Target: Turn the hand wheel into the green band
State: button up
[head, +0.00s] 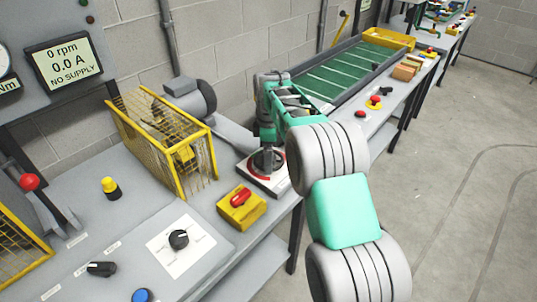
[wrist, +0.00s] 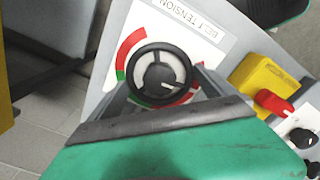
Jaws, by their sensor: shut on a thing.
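The hand wheel (wrist: 158,76) has a black rim and hub and sits on a white plate labelled BELT TENSION (wrist: 205,45). My gripper (wrist: 163,82) is shut on the wheel, with a grey finger on either side of its rim. A coloured band around the wheel shows red at the upper left and lower right, and a small green part (wrist: 120,75) at the left. A white mark on the hub points to the lower right, towards red. In the head view the wheel (head: 267,160) is partly hidden under my gripper (head: 267,150).
A yellow box with a red switch (head: 241,202) stands just in front of the plate. A yellow cage (head: 165,145) is to the left, with a grey motor (head: 190,97) behind. A green conveyor (head: 345,70) lies beyond. The floor at right is clear.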

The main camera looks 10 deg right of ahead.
jog(key=shift+m, duration=0.3)
jog(key=shift+r+m+p, duration=0.1)
jog(key=shift+m+p, duration=0.55)
jog(key=shift+m, duration=0.15)
jog(key=m+p, duration=0.1)
jog(key=m, duration=0.2)
jog(key=shift+m, duration=0.3)
jog(key=m+p, duration=0.1)
jog(key=m, duration=0.5)
jog(key=shift+p, duration=0.4)
jog(key=m, duration=0.6)
jog(key=shift+w+d+m+p, duration=0.1)
jog(key=shift+m+p, duration=0.2)
jog(key=shift+p, duration=0.1)
jog(key=m, duration=0.5)
jog(key=shift+m, duration=0.3)
jog(key=o, duration=1)
